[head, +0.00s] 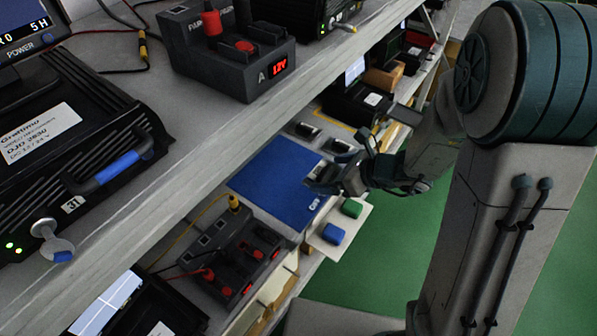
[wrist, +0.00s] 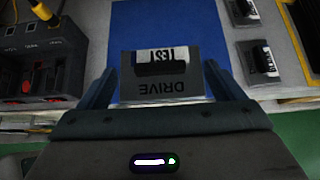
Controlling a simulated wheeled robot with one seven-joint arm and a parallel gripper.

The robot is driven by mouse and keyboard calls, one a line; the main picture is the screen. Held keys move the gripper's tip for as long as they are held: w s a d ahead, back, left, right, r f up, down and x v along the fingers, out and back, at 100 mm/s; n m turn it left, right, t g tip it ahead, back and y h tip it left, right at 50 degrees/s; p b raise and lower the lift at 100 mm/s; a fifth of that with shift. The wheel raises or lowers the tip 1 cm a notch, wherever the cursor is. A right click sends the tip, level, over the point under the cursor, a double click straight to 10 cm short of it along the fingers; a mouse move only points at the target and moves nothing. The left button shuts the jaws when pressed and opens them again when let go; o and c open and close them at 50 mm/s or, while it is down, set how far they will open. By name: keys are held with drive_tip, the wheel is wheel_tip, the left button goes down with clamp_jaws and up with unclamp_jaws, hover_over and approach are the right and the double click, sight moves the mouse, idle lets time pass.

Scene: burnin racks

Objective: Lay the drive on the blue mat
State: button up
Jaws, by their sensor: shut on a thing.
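My gripper (head: 322,181) is over the right-hand part of the blue mat (head: 268,182) in the head view. In the wrist view my gripper (wrist: 163,88) is shut on the drive (wrist: 162,84), a grey block with a white "TEST" label and the word "DRIVE", between its two blue fingers. The blue mat (wrist: 190,30) lies behind and below the drive, and part of it is hidden by the drive. I cannot tell whether the drive touches the mat. In the head view the drive is mostly hidden by the fingers.
Two other dark drives (head: 302,130) (head: 341,146) lie beyond the mat. A dark power unit with red plugs (head: 240,250) stands left of the mat. A panel with green (head: 351,208) and blue (head: 333,234) blocks is at the shelf edge. An upper shelf (head: 200,130) overhangs the left.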

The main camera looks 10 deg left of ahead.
drive_tip(key=x, duration=0.7)
drive_tip(key=w+b+x, duration=0.1)
drive_tip(key=x, duration=0.2)
drive_tip(key=shift+a+r, duration=0.15)
drive_tip(key=shift+a, duration=0.2)
wheel_tip(320, 180, down, 4)
drive_tip(key=shift+w+f+b, duration=0.1)
drive_tip(key=shift+b, duration=0.4)
drive_tip(key=o, duration=0.9)
drive_tip(key=shift+c, duration=0.2)
drive_tip(key=p+v, duration=0.2)
drive_tip(key=v, duration=1)
